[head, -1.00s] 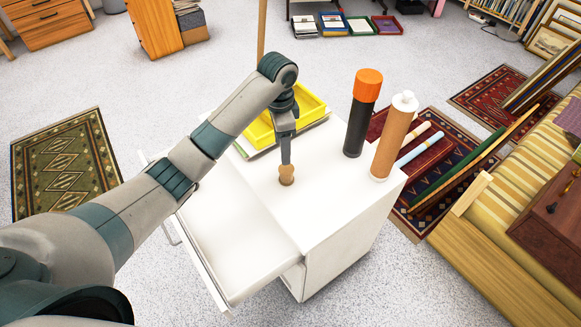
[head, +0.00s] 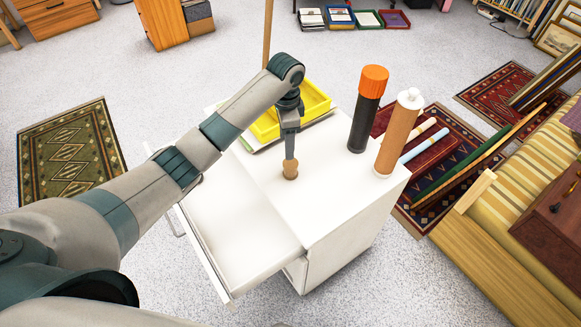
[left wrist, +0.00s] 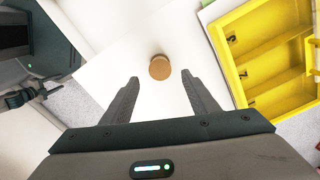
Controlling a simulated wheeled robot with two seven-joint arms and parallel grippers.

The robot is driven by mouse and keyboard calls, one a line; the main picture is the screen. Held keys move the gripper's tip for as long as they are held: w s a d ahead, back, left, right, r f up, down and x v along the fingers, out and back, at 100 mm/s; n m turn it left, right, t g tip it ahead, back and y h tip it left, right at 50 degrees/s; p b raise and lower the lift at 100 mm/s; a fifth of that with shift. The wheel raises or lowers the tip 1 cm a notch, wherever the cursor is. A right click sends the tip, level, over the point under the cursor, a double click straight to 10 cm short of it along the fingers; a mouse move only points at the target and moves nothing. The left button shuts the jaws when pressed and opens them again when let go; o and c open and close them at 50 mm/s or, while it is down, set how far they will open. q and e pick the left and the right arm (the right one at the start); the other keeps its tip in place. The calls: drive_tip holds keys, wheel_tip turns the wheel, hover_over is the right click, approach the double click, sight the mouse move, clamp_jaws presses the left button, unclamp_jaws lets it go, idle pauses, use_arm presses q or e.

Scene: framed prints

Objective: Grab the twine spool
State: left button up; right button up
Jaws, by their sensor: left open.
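The twine spool (head: 290,170) is small and brown and stands upright on the white cabinet top. In the left wrist view the spool (left wrist: 160,67) shows from above as a round tan disc, just beyond the fingertips and centred between them. My left gripper (head: 290,158) points down at the spool from above and overlaps its upper part in the head view. In the left wrist view the left gripper (left wrist: 160,78) is open, its two dark fingers apart with nothing between them. My right gripper is out of view.
A yellow compartment tray (head: 312,106) lies behind the gripper on the cabinet. A black tube with an orange cap (head: 366,110) and a brown tube with a white cap (head: 399,133) stand to the right. The drawer (head: 235,245) is pulled out at front left.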

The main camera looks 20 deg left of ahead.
sight(290, 163)
use_arm(q)
wheel_tip(290, 163, down, 7)
drive_tip(key=shift+r+p, duration=0.2)
drive_tip(key=shift+p, duration=0.25)
drive_tip(key=shift+f, duration=0.35)
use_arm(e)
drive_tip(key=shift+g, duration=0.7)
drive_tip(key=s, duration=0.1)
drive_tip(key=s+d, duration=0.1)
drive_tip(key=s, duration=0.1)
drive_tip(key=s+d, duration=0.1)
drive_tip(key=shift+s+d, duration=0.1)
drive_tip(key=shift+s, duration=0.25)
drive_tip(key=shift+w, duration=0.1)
use_arm(q)
drive_tip(key=shift+d+f, duration=0.15)
drive_tip(key=shift+f, duration=0.1)
drive_tip(key=shift+d+f+p, duration=0.1)
drive_tip(key=shift+f+p, duration=0.2)
drive_tip(key=f, duration=0.3)
drive_tip(key=shift+w+d+p, duration=0.15)
drive_tip(key=shift+d+p, duration=0.05)
drive_tip(key=shift+p, duration=0.1)
drive_tip(key=shift+f, duration=0.5)
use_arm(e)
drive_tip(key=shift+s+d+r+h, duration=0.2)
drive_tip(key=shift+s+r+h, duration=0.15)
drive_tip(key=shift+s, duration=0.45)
